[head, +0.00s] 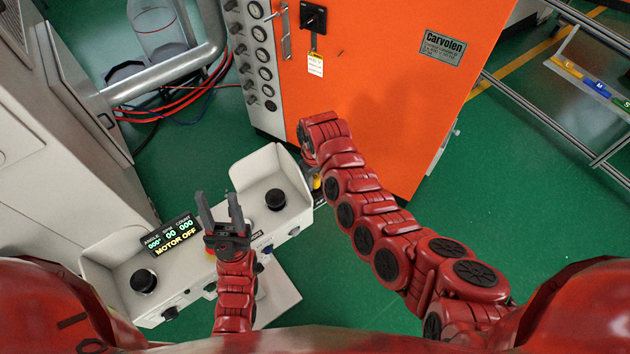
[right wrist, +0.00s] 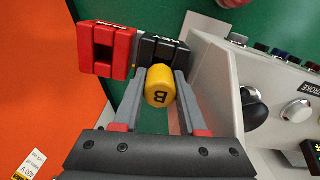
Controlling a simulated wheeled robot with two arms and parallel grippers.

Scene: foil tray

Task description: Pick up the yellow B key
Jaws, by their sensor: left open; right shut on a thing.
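The yellow B key (right wrist: 161,86) shows in the right wrist view as a yellow cylinder marked with a dark B. It sits between the fingers of my right gripper (right wrist: 160,92), which is shut on it. A black block (right wrist: 160,50) lies right behind the key. In the head view a small yellow patch (head: 316,183) shows at the right end of the control console, beside my right arm's end; the right fingers are mostly hidden there. My left gripper (head: 218,206) is open and empty above the console.
A red block (right wrist: 107,50) stands beside the black one. The pale console (head: 262,172) carries black knobs and a display (head: 172,235) reading MOTOR OFF. An orange cabinet (head: 390,90) stands close behind my right arm. Green floor (head: 500,210) is clear at right.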

